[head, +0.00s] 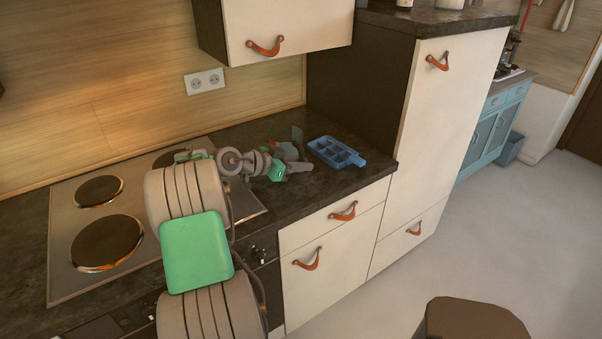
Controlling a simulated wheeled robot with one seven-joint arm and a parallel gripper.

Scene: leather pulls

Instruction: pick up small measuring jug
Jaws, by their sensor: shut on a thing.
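My gripper (296,156) is low over the dark countertop, between the hob and the blue compartment tray. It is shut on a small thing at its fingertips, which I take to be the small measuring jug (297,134). Only a small greyish and reddish part of it shows past the fingers. My wrist and fingers hide the rest, so its shape and whether it touches the counter cannot be told.
The blue compartment tray (336,152) lies just right of my gripper. The hob (127,205) is at left under my arm. A tall cream cabinet (430,130) bounds the counter at right, and a wall cabinet (285,32) hangs above.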

